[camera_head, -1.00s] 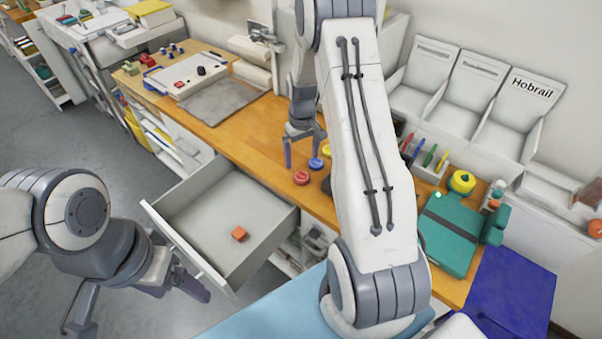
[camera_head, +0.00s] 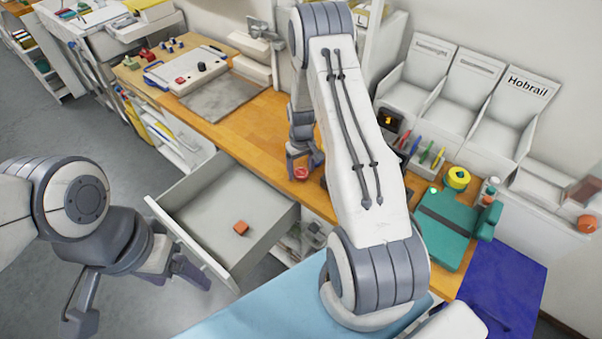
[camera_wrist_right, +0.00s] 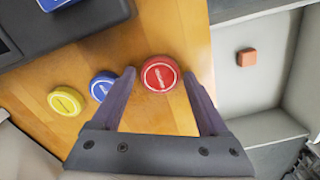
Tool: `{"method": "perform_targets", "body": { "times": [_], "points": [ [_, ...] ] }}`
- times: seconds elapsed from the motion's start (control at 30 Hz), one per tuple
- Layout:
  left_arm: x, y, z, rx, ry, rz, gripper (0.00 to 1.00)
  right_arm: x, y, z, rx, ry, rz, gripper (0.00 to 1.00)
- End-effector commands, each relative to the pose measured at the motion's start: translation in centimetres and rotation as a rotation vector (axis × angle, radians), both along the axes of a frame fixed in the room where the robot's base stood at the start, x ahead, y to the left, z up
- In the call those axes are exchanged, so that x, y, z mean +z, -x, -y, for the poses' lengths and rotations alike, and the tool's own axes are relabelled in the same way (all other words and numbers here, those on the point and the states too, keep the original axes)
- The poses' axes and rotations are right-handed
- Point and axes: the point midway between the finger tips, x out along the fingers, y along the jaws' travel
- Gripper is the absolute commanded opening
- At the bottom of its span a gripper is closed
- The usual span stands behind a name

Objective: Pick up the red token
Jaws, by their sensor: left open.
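The red token (camera_head: 301,173) lies on the wooden worktop near its front edge, by the open drawer. It shows as a round red disc in the right wrist view (camera_wrist_right: 160,75). My right gripper (camera_head: 304,160) is down at the token. In the right wrist view its fingers are spread, one on each side of the token, with small gaps visible. My left gripper (camera_head: 140,298) is open and empty at the lower left, in front of the drawer and away from the token.
A blue token (camera_wrist_right: 102,86) lies just outside one right finger, with a yellow token (camera_wrist_right: 65,101) beyond it. The open drawer (camera_head: 200,203) holds an orange block (camera_head: 241,228). A teal case (camera_head: 446,228) lies further right on the worktop.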

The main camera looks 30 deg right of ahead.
Motion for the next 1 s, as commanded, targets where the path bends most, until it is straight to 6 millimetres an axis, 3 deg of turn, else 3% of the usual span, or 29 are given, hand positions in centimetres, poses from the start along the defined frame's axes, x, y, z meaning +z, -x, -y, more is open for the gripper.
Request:
{"method": "perform_targets", "body": {
  "times": [0.03,0.1,0.17,0.57,0.83,1.0],
  "points": [
    [0.0,0.0,0.0,0.000,0.000,0.000,0.78,0.0,0.0,0.0,0.000,0.000,0.000,0.54],
    [0.0,0.0,0.0,0.000,0.000,0.000,0.78,0.0,0.0,0.0,0.000,0.000,0.000,0.27],
    [0.0,0.0,0.0,0.000,0.000,0.000,0.78,0.0,0.0,0.0,0.000,0.000,-0.001,0.07],
    [-0.4,0.0,0.0,0.001,0.000,0.000,0.78,0.6,0.0,0.0,0.000,0.000,0.000,0.07],
    [-2.5,0.0,0.0,0.004,0.000,0.000,0.78,4.2,0.0,0.1,-0.001,0.002,0.006,0.07],
    [-4.0,0.0,0.0,0.005,0.000,0.000,0.78,6.4,3.5,2.8,-0.007,0.001,0.003,0.07]
  ]
}}
